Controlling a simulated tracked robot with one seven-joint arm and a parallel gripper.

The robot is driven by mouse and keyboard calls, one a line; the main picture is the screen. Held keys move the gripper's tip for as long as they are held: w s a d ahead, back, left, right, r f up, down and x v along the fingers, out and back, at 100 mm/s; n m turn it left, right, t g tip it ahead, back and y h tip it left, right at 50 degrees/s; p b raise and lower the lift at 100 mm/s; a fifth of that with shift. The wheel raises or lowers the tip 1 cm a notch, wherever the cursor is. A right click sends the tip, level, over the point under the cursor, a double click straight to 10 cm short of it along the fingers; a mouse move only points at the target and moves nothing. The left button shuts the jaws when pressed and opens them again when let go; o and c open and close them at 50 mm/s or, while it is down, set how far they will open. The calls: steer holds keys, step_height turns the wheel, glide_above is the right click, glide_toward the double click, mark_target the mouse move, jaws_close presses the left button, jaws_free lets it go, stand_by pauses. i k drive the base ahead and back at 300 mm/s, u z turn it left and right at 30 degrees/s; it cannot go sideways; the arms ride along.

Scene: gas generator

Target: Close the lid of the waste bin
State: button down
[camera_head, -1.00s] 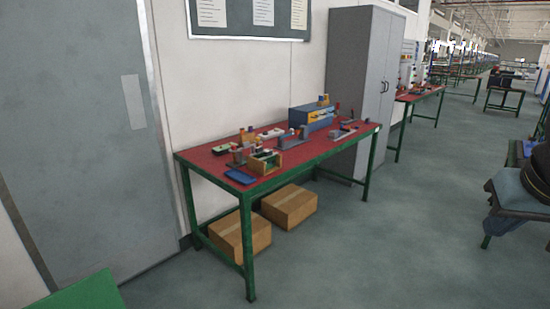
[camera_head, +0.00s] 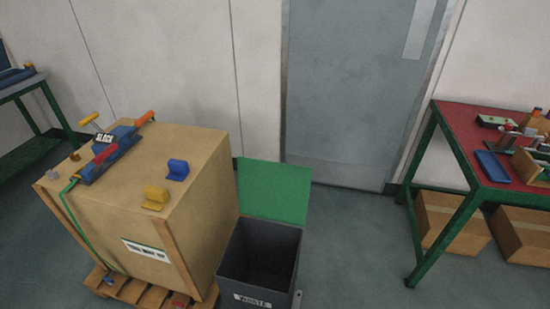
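The waste bin (camera_head: 262,262) is a dark grey open-topped box with a white "WASTE" label on its front, low in the middle of the head view. Its green lid (camera_head: 274,191) stands open, raised up at the bin's back edge. The bin's inside looks dark and empty, though its bottom is hard to see. A thin grey piece shows at the bin's right front side. My gripper is not in view.
A large wooden crate (camera_head: 150,195) on a pallet (camera_head: 130,290) stands close against the bin's left, with tools on top. A red-topped table (camera_head: 460,130) with cartons beneath is at right. A grey door (camera_head: 350,90) is behind. Floor (camera_head: 350,250) right of the bin is clear.

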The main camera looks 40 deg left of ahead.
mark_target(280, 191)
steer(key=u, duration=0.4)
steer(key=i, duration=0.9)
steer(key=u, duration=0.5)
steer(key=k, duration=0.9)
steer(key=u, duration=0.2)
steer(key=i, duration=0.95)
steer(key=z, duration=0.05)
